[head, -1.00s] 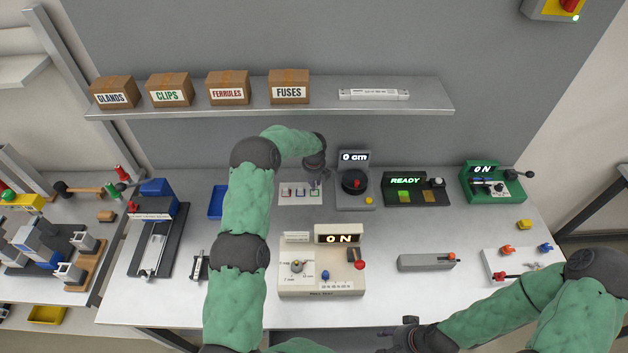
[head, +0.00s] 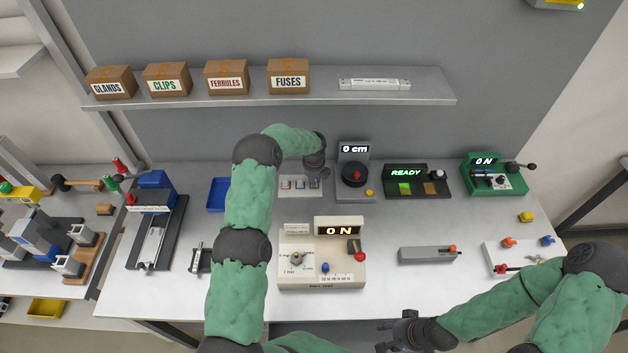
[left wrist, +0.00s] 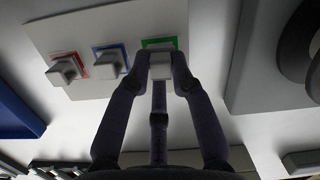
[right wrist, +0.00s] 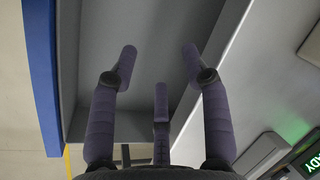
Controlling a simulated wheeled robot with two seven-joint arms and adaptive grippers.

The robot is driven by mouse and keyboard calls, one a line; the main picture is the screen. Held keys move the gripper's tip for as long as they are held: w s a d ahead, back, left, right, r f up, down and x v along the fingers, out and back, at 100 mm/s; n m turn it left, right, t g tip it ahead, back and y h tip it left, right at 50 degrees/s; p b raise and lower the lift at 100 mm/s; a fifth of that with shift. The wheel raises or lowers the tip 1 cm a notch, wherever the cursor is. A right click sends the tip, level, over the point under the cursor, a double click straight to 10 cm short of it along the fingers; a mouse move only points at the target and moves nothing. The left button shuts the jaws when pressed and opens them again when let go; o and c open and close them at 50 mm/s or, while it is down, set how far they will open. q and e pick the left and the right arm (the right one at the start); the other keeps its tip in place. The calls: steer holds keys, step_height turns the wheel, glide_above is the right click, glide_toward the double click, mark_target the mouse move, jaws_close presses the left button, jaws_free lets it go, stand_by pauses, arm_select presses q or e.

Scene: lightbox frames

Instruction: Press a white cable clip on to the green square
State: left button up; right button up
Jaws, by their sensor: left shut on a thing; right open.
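A white board (left wrist: 60,22) carries a red square (left wrist: 84,69), a blue square (left wrist: 97,49) and a green square (left wrist: 152,42). White clips sit on the red square (left wrist: 62,72) and the blue square (left wrist: 108,60). My left gripper (left wrist: 160,75) is shut on a white cable clip (left wrist: 160,62), which covers part of the green square; I cannot tell whether it touches. In the head view my left gripper (head: 316,172) is over the right end of the board (head: 288,192). My right gripper (head: 388,336) is open and empty at the table's front edge; its spread fingers show in the right wrist view (right wrist: 160,55).
A grey dial unit (head: 353,175) stands close right of the board. A blue tray (head: 216,195) lies to its left, partly behind my left arm. A cream control box (head: 322,272) is in front. Boxes (head: 166,80) stand on the shelf above.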

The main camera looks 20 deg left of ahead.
arm_select(q)
steer(key=shift+f+b, duration=0.4)
steer(key=shift+f, duration=0.1)
steer(key=o, duration=0.9)
step_height(320, 180, up, 12)
steer(key=s, duration=0.1)
steer(key=shift+s+d, duration=0.35)
